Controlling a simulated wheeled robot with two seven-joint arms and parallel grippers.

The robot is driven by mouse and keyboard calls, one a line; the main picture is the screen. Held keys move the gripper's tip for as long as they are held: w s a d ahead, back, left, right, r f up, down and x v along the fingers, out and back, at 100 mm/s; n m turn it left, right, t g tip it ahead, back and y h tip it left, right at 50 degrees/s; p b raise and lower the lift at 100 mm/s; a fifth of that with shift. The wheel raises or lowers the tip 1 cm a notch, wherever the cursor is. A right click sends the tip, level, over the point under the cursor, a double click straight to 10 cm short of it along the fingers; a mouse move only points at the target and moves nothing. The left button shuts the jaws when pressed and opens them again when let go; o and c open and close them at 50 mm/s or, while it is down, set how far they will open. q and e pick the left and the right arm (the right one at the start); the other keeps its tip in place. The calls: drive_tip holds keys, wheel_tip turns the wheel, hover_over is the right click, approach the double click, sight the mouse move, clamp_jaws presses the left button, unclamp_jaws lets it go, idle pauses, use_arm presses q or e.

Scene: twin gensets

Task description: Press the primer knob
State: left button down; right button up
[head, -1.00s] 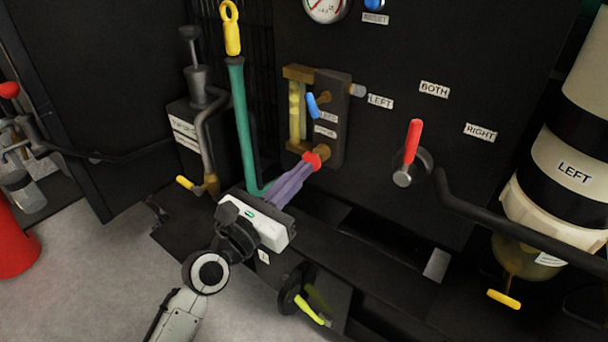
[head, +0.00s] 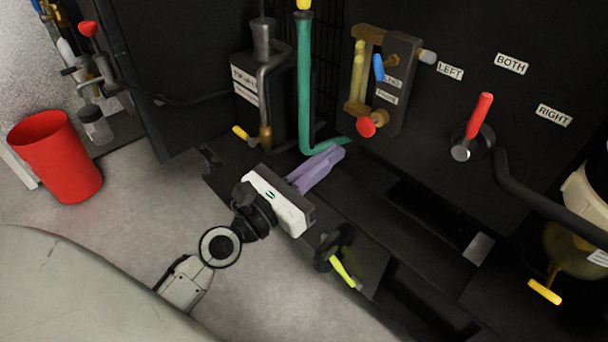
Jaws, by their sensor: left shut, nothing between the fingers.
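My left gripper (head: 338,152) is shut and empty, its purple fingers pointing up and right. Its tips are below and left of a round red knob (head: 366,126) at the foot of the brass sight gauge (head: 358,75), apart from it in the picture. Another red knob (head: 88,28) tops a small metal assembly with a clear bowl (head: 95,124) at the far left. A grey cylinder (head: 263,40) stands on a labelled black box; its top is cut off by the frame. No readable label tells which part is the primer knob. My right gripper is not in view.
A green pipe (head: 304,80) rises just behind my left gripper. A red-handled selector (head: 479,116) and black hose (head: 550,205) are on the right. A yellow-handled valve (head: 342,270) sits low in front. A red bucket (head: 58,156) stands on clear grey floor at left.

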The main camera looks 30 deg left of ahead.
use_arm(q)
drive_tip(key=b+v, duration=0.1)
drive_tip(key=v, duration=0.4)
drive_tip(key=shift+s, duration=0.2)
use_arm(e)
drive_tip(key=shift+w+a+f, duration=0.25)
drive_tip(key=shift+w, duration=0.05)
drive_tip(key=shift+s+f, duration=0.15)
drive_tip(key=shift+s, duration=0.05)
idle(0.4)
